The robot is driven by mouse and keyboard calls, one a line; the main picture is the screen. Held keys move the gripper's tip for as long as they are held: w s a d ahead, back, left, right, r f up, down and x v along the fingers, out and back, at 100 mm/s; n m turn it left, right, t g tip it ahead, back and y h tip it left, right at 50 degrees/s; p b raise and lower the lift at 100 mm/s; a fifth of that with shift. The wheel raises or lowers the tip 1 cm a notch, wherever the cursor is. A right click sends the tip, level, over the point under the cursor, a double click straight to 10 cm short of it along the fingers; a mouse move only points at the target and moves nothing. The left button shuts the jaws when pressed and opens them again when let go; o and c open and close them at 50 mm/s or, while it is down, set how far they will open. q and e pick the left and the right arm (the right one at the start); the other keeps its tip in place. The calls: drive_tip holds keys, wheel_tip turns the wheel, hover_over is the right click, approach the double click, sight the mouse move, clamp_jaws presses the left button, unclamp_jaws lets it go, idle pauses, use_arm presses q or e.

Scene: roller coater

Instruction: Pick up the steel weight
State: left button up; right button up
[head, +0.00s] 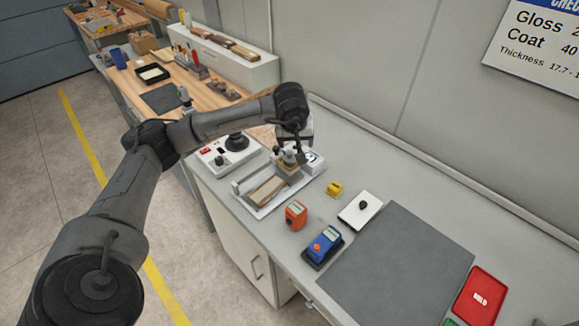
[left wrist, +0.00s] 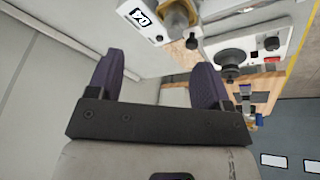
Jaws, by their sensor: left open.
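My left gripper (head: 303,154) hangs over the coater end of the grey bench in the head view. In the left wrist view its two dark fingers (left wrist: 157,78) are wide apart with nothing between them. A small grey metallic knobbed piece (head: 289,157), which looks like the steel weight, stands at the back of the coater tray (head: 248,203), just left of the gripper. The arm and gripper partly cover that spot. The left wrist view shows a brass-coloured part (left wrist: 180,14) at the top edge, beyond the fingers; I cannot tell whether it belongs to the weight. My right gripper is not in view.
An orange gauge (head: 296,214), a yellow block (head: 334,188), a white plate with a black knob (head: 353,214) and a blue gauge (head: 325,243) lie nearby. A white device with a black dial (head: 235,143) is behind. A dark mat (head: 397,262) and red tray (head: 481,294) lie right.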

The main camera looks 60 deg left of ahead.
use_arm(q)
drive_tip(key=a, duration=0.3)
drive_tip(key=y, duration=0.1)
hover_over(290, 152)
drive_tip(key=s+d, duration=0.2)
drive_tip(key=f, duration=0.6)
drive_tip(key=shift+w+d+f+b, duration=0.1)
drive_tip(key=shift+w+f+b, duration=0.05)
drive_tip(key=shift+w+b, duration=0.15)
drive_tip(key=shift+x, duration=3.1)
drive_tip(key=shift+s, duration=0.1)
drive_tip(key=c, duration=1.1)
drive_tip(key=shift+c, duration=0.3)
